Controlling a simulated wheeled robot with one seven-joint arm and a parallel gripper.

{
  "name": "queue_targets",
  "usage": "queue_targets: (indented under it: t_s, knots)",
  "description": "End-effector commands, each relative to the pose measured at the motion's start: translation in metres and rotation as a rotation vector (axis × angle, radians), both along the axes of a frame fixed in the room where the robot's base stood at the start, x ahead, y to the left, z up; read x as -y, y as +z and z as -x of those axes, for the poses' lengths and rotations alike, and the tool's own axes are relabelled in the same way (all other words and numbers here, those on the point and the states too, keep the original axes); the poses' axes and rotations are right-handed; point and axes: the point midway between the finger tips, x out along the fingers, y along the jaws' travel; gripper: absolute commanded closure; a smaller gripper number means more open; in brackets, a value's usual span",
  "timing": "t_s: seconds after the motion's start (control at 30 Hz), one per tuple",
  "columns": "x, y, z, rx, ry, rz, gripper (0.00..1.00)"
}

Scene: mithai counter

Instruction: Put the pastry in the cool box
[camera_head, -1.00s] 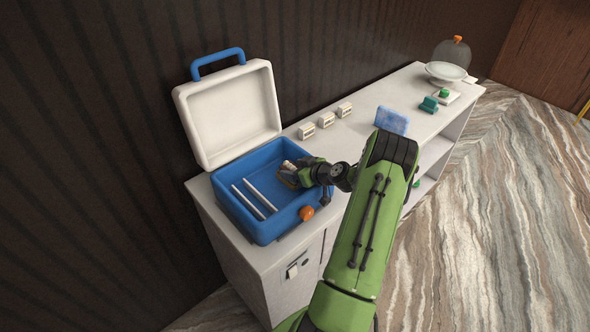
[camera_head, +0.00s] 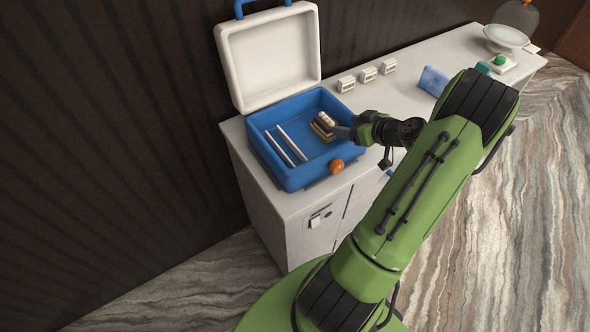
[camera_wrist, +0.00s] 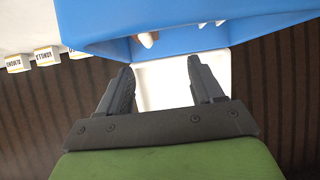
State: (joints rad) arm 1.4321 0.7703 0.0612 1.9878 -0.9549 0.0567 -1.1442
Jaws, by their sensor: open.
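The cool box (camera_head: 284,178) is blue with its white lid (camera_head: 270,58) standing open behind it. The pastry (camera_head: 324,123), a tan and brown piece, is inside the box near its right wall. My gripper (camera_head: 345,132) is at the right side of the box, just beside the pastry, with its fingers apart. In the wrist view my gripper (camera_wrist: 165,80) is open with nothing between its fingers. A small part of a pale thing, perhaps the pastry, shows at the blue box (camera_wrist: 185,45) there.
Two white bars (camera_head: 286,145) lie in the box. An orange ball-like thing (camera_head: 337,166) is at its front right. Several small labelled blocks (camera_head: 367,75), a blue packet (camera_head: 433,81) and a white dish (camera_head: 506,37) stand along the counter (camera_head: 405,93).

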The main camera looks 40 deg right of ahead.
Motion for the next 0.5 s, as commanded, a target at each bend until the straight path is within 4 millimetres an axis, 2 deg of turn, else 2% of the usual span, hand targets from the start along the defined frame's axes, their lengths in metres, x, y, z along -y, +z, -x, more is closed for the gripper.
queue_targets:
  t_s: [0.03, 0.07, 0.1, 0.17, 0.23, 0.3, 0.37, 0.4, 0.47, 0.5]
  knots:
    - [-0.025, 0.016, -0.018, -0.041, 0.062, 0.006, 0.34]
    - [-0.043, 0.025, -0.027, -0.078, 0.097, 0.005, 0.34]
    - [-0.07, 0.037, -0.037, -0.134, 0.14, 0.004, 0.34]
    - [-0.111, 0.056, -0.046, -0.222, 0.192, 0.006, 0.34]
    - [-0.16, 0.076, -0.047, -0.321, 0.23, 0.016, 0.34]
    - [-0.206, 0.097, -0.038, -0.404, 0.242, 0.037, 0.34]
    - [-0.243, 0.114, -0.023, -0.463, 0.238, 0.057, 0.34]
    - [-0.265, 0.124, -0.011, -0.491, 0.226, 0.07, 0.34]
    - [-0.295, 0.138, 0.013, -0.522, 0.201, 0.083, 0.34]
    - [-0.311, 0.146, 0.031, -0.534, 0.178, 0.087, 0.34]
